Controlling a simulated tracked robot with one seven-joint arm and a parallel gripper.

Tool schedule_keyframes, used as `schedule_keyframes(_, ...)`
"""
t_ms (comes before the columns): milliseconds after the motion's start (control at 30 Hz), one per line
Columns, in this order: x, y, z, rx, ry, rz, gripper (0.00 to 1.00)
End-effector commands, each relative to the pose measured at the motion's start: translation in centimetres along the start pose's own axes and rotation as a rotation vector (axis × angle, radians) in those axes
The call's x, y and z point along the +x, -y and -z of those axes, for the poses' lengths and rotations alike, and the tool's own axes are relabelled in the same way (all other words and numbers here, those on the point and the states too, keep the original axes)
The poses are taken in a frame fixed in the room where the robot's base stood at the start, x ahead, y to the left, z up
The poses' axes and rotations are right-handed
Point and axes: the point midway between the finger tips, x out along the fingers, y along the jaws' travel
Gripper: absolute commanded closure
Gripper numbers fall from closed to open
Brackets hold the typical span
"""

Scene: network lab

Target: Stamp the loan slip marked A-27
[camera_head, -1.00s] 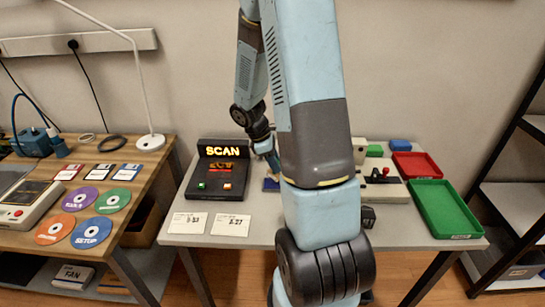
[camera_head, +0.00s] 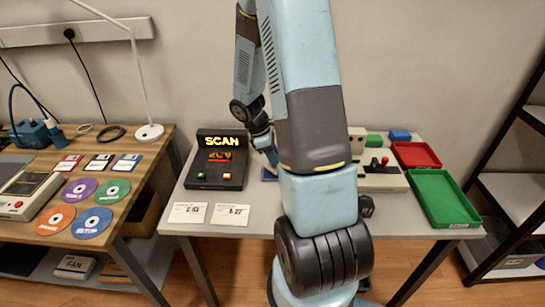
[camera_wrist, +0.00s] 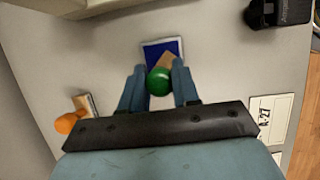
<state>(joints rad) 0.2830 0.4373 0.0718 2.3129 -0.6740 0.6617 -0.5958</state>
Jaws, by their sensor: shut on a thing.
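My gripper (camera_wrist: 158,88) is shut on a stamp with a round green knob (camera_wrist: 158,82) and a wooden block. In the wrist view the block is over a blue ink pad (camera_wrist: 153,51); I cannot tell if it touches. In the head view the pad (camera_head: 267,174) is mostly hidden behind my arm, and my fingertips (camera_head: 271,155) are just above it. The slip marked A-27 (camera_head: 231,214) lies flat near the table's front edge; it shows at the right of the wrist view (camera_wrist: 268,122). An orange-knobbed stamp (camera_wrist: 69,122) lies on its side at the left there.
A second slip (camera_head: 189,212) lies left of A-27. The black SCAN unit (camera_head: 218,168) stands behind the slips. A small black object (camera_head: 366,206) stands right of my arm. Red (camera_head: 416,155) and green (camera_head: 444,199) trays are at the right. Bare tabletop lies between pad and slips.

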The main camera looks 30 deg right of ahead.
Motion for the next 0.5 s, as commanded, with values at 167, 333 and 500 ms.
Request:
schedule_keyframes(167, 0.04, 0.00, 0.03, 0.000, 0.000, 0.000, 0.89)
schedule_keyframes(333, 0.17, 0.00, 0.10, 0.000, 0.000, 0.000, 0.89)
schedule_keyframes(500, 0.32, 0.00, 0.17, -0.001, 0.000, 0.000, 0.89)
